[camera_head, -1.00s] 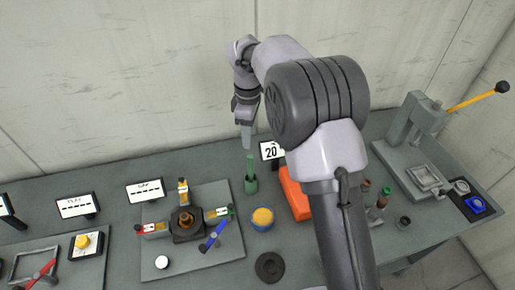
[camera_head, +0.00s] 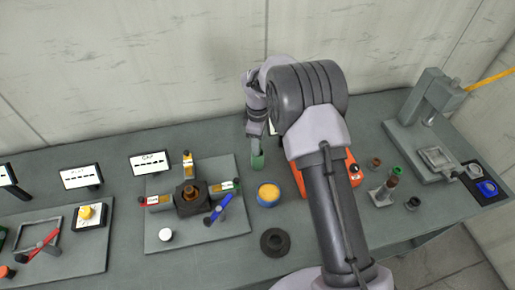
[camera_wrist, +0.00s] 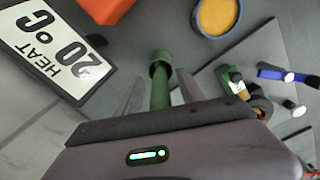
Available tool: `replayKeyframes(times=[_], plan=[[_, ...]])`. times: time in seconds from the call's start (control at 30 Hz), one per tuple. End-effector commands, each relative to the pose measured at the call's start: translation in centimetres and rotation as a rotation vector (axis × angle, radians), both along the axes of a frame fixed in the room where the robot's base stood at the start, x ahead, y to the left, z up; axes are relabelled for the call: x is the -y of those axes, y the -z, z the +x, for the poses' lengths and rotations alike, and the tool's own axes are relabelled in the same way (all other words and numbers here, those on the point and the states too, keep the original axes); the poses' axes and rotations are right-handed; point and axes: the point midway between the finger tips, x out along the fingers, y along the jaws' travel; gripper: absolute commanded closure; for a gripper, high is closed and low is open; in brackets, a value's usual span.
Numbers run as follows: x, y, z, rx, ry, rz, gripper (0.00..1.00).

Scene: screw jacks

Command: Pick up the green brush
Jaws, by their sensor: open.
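The green brush shows in the wrist view (camera_wrist: 160,90) as a slim green shaft with a wider green part at its far end; I cannot tell if that part is its head or a cup. In the head view only the wide green part (camera_head: 257,161) shows, below my gripper (camera_head: 257,146); the shaft is hidden. In the wrist view my gripper (camera_wrist: 160,80) is open, one finger on each side of the shaft, with visible gaps.
An orange-red box (camera_head: 353,170) stands close right of the brush. A bowl of yellow stuff (camera_head: 268,194) and a dark ring (camera_head: 274,242) lie nearer. The jack plate (camera_head: 165,233) is left. A "20 °C HEAT" sign (camera_wrist: 50,50) is close by.

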Motion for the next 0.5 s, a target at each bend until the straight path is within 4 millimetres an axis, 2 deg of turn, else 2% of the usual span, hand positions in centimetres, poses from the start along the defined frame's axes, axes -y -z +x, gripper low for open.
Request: replayKeyframes(times=[0.07, 0.3, 0.5], plan=[[0.0, -0.09, 0.0, 0.0, 0.0, 0.0, 0.54], [0.0, -0.11, -0.01, 0.0, 0.0, 0.0, 1.0], [0.0, -0.12, -0.01, 0.0, 0.0, 0.0, 1.0]])
